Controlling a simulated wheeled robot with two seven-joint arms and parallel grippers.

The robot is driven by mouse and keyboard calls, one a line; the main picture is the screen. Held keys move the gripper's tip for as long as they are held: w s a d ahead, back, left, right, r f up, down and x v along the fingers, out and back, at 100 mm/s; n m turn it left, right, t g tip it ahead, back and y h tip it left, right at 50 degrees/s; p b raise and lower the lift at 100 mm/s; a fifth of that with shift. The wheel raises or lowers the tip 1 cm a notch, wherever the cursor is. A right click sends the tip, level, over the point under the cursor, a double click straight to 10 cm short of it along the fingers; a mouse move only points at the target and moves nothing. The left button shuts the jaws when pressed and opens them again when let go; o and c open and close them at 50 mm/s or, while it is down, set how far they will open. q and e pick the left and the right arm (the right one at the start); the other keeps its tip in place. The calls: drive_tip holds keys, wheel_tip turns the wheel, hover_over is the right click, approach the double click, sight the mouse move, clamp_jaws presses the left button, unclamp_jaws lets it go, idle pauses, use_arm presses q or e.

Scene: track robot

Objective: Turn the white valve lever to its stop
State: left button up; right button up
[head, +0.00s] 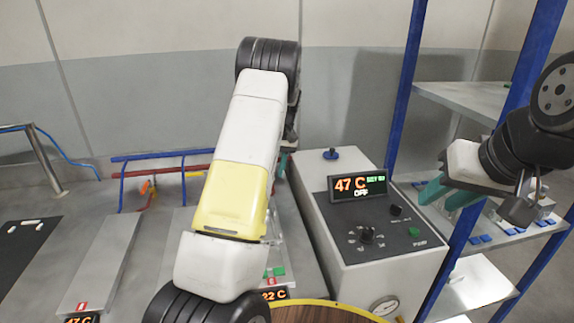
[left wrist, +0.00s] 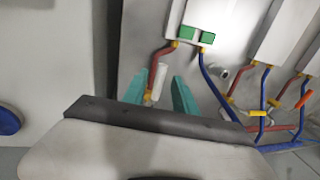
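The white valve lever (left wrist: 158,80) shows in the left wrist view on a red pipe, above a yellow fitting. My left gripper (left wrist: 159,90) is open, with one teal finger on each side of the lever. I cannot tell whether either finger touches it. In the head view my own left arm hides the lever and most of the left gripper; only a bit of teal finger shows past the arm. My right gripper (head: 448,194) is at the right in the head view, open and empty, with its teal fingers apart in front of the blue shelf.
Other valves with a yellow lever (left wrist: 258,114) and an orange lever (left wrist: 304,99) sit to the right in the wrist view. Blue and red pipes run around them. A grey control box (head: 375,250) reading 47 C and a blue-framed shelf (head: 480,295) stand right.

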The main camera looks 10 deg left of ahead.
use_arm(q)
wheel_tip(320, 180, up, 8)
drive_tip(key=d, duration=0.1)
drive_tip(key=shift+w+d+f, duration=0.2)
drive_tip(key=shift+w, duration=0.15)
